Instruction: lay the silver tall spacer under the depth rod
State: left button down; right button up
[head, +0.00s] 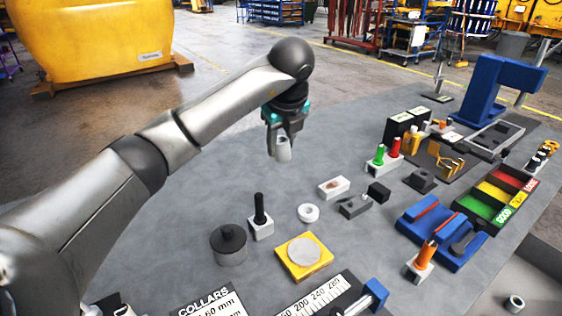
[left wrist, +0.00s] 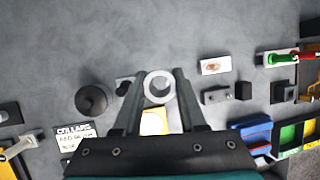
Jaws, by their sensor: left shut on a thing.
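My left gripper (head: 283,153) is shut on a silver, tube-shaped spacer (head: 284,150) and holds it upright above the grey table. In the left wrist view, the spacer (left wrist: 158,87) shows end-on as a ring between the fingertips of the left gripper (left wrist: 157,92). I cannot tell for certain which thing is the depth rod; a thin upright silver rod (head: 439,78) stands on a dark plate at the table's far edge. My right gripper is not in view.
A pale ring (head: 308,213) lies on the table (head: 190,215). Near it are a yellow plate with a grey disc (head: 303,251), a dark round weight (head: 229,246) and a black post in a white block (head: 260,217). Blue stands and coloured trays (head: 497,196) crowd the right. The left-centre is clear.

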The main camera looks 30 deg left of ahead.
pick_arm(q)
jog(key=shift+r, duration=1)
jog(key=m, duration=0.1)
jog(key=d+m+h, duration=0.1)
jog(key=m, duration=0.1)
jog(key=s+d+m, duration=0.1)
jog(key=shift+d+f+m+t+h, duration=0.2)
jog(key=shift+f+m+t+h, duration=0.2)
jog(key=s+d+f+n+g, duration=0.2)
jog(key=s+n, duration=0.4)
jog(key=n, duration=0.3)
jog(key=s+d+f+n+g, duration=0.3)
jog(key=s+n, duration=0.3)
jog(key=n, duration=0.4)
jog(key=s+d+f+n+g+b, duration=0.1)
jog(key=s+d+f+n+g, duration=0.1)
jog(key=s+n, duration=0.4)
jog(key=shift+s+d+f+n+g+y, duration=0.35)
jog(key=shift+d+n+g, duration=0.45)
jog(key=shift+n, duration=1.2)
jog(key=shift+w+a, duration=0.1)
jog(key=shift+a, duration=0.15)
